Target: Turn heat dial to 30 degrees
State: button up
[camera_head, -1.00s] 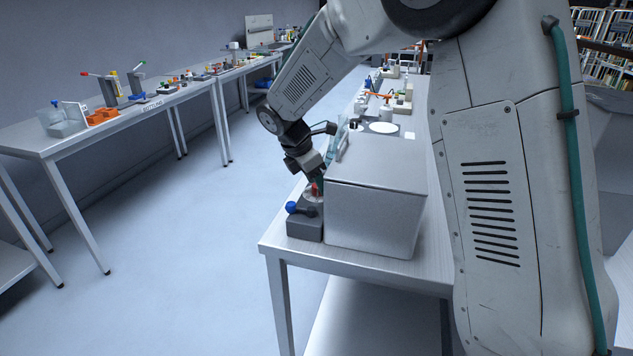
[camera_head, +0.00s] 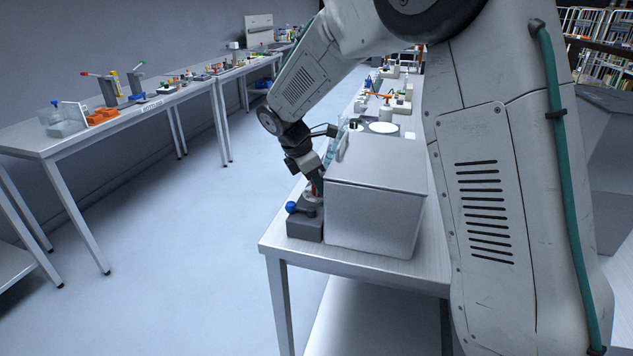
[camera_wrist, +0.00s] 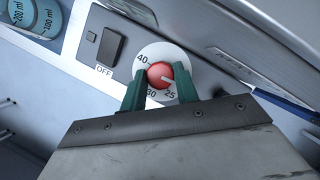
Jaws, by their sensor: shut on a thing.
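The heat dial has a round red knob (camera_wrist: 157,72) on a white disc (camera_wrist: 149,50), seen in the wrist view. The numbers 40, 30 and 25 show on the disc. In the head view my gripper (camera_head: 317,181) is low at the left side of a grey lidded box (camera_head: 372,220), and the dial is mostly hidden there.
A black switch (camera_wrist: 112,47) marked OFF sits left of the dial. A blue-knobbed lever (camera_head: 291,207) on a dark block stands near the bench's front corner. Open floor lies left.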

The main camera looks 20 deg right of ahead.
jog(key=m+g, duration=0.1)
jog(key=m, duration=0.3)
jog(key=shift+w, duration=0.15)
jog(key=m+g+y, duration=0.1)
jog(key=m+g, duration=0.1)
jog(key=m, duration=0.2)
jog(key=shift+w+m, duration=0.1)
jog(key=shift+m, duration=0.3)
jog(key=m, duration=0.2)
jog(key=m+g+y, duration=0.1)
jog(key=m, duration=0.1)
jog(key=shift+d+m+y, duration=0.15)
jog(key=shift+m+y, duration=0.15)
jog(key=shift+w+d+m+g+y, duration=0.1)
jog(key=shift+m+g+y, duration=0.4)
jog(key=shift+m, duration=1.4)
jog(key=o, duration=1)
jog(key=shift+c, duration=0.2)
jog(key=v, duration=0.7)
jog(key=shift+r, duration=0.45)
